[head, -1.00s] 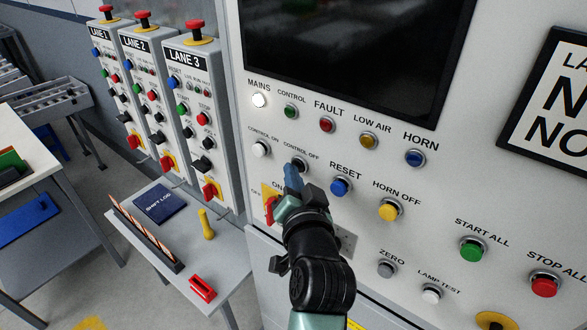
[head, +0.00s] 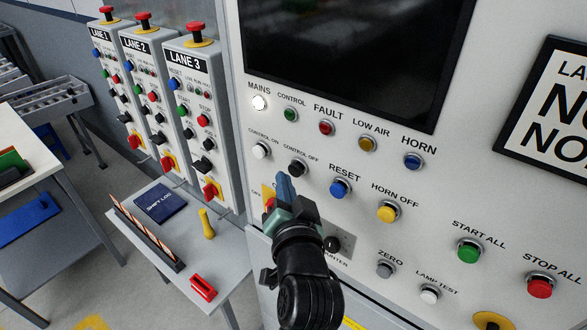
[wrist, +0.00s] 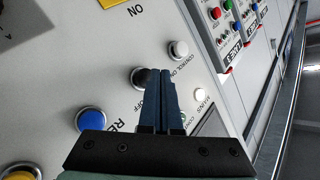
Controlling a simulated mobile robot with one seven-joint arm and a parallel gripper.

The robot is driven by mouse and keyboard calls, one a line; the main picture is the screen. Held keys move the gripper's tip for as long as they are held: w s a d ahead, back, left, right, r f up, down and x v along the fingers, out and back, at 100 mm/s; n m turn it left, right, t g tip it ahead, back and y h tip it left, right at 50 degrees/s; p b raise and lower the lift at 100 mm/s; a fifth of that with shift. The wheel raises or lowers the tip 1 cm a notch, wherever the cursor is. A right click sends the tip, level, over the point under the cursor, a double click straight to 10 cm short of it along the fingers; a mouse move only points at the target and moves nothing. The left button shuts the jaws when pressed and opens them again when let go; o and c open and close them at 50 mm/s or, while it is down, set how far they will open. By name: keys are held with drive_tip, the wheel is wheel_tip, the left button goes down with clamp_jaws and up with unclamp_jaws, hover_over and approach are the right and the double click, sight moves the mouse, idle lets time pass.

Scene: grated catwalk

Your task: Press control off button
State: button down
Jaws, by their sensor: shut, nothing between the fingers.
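The control off button (head: 298,168) is a black round push button on the light grey panel, under its "CONTROL OFF" label. In the wrist view the same black button (wrist: 139,77) is partly hidden behind the fingers. My gripper (head: 283,178) is shut and empty, its blue fingertips just below and left of the button in the head view. In the wrist view the fingers (wrist: 158,72) point at the panel beside the button. A gap between fingertips and button shows in the head view; its depth I cannot tell.
The white control on button (head: 261,150) is left of the black one, and the blue reset button (head: 340,188) is right of it. A red and yellow rotary switch (head: 269,201) is partly behind my gripper. A small side table (head: 226,256) stands at lower left.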

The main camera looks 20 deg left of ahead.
drive_tip(key=s, duration=0.1)
drive_tip(key=s+a+p, duration=0.1)
drive_tip(key=s, duration=0.1)
drive_tip(key=s+p, duration=0.1)
drive_tip(key=shift+s+a, duration=0.35)
drive_tip(key=shift+a, duration=0.05)
idle(0.8)
drive_tip(key=w+d+r+n+t+h+b, duration=0.1)
drive_tip(key=d+r+t+b, duration=0.2)
drive_tip(key=r, duration=0.5)
drive_tip(key=d+r+n+t+h+b, duration=0.1)
drive_tip(key=d+r+t+b, duration=0.2)
drive_tip(key=r, duration=0.6)
drive_tip(key=s+d+r+t+h, duration=0.1)
drive_tip(key=s+d+r+t, duration=0.1)
drive_tip(key=r, duration=0.3)
drive_tip(key=s+d+r+t+h+b, duration=0.1)
drive_tip(key=s+d+r+t+h, duration=0.1)
drive_tip(key=s+d+r, duration=0.2)
drive_tip(key=s+d+r+t+h+b, duration=0.1)
drive_tip(key=s+d+r, duration=0.3)
drive_tip(key=r, duration=0.4)
drive_tip(key=shift+s+r+t+h, duration=0.25)
drive_tip(key=shift+s+t+h, duration=0.3)
drive_tip(key=shift+t, duration=0.25)
